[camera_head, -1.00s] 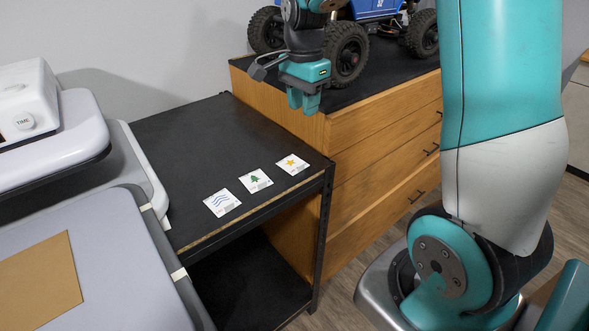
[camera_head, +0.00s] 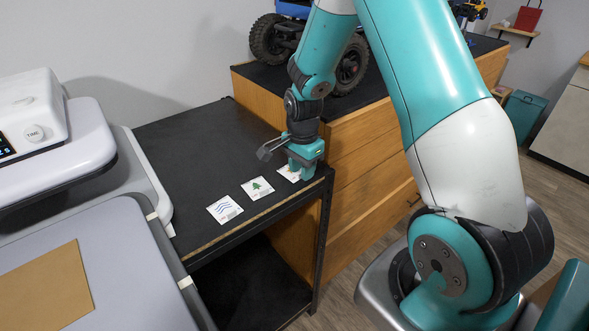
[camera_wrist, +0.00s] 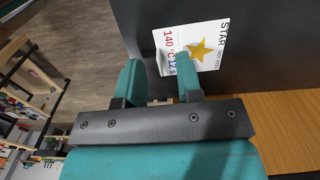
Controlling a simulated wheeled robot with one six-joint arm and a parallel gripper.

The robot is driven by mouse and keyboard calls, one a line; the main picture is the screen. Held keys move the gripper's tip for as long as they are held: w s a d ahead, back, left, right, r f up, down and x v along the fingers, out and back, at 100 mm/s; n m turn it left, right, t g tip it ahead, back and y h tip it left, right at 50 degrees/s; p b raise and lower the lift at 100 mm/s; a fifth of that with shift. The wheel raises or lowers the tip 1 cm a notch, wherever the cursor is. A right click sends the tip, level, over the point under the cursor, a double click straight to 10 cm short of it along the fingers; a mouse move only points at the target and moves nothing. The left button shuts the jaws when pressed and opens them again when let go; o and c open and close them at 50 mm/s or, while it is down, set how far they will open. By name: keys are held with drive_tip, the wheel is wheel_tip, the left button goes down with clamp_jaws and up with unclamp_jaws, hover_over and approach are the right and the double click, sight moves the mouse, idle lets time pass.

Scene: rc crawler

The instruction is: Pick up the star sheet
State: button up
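The star sheet (camera_wrist: 212,62) is a white card with a yellow star, the word STAR and red and blue print. It lies on the black tabletop near its front right corner. In the head view only part of the star sheet (camera_head: 286,174) shows beside my gripper (camera_head: 301,172). In the wrist view my gripper (camera_wrist: 159,66) is open, its two fingers apart with nothing held between them. One finger overlaps the printed edge of the sheet in the picture; the other appears past the sheet, toward the table edge. I cannot tell whether a finger touches the sheet.
A tree sheet (camera_head: 258,188) and a wave sheet (camera_head: 224,209) lie in line to the left on the black table (camera_head: 190,140). A wooden drawer cabinet (camera_head: 350,150) with a crawler on top stands close on the right. A grey-white machine (camera_head: 80,130) stands at left.

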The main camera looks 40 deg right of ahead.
drive_tip(key=shift+f, duration=0.4)
drive_tip(key=shift+c, duration=0.5)
clamp_jaws()
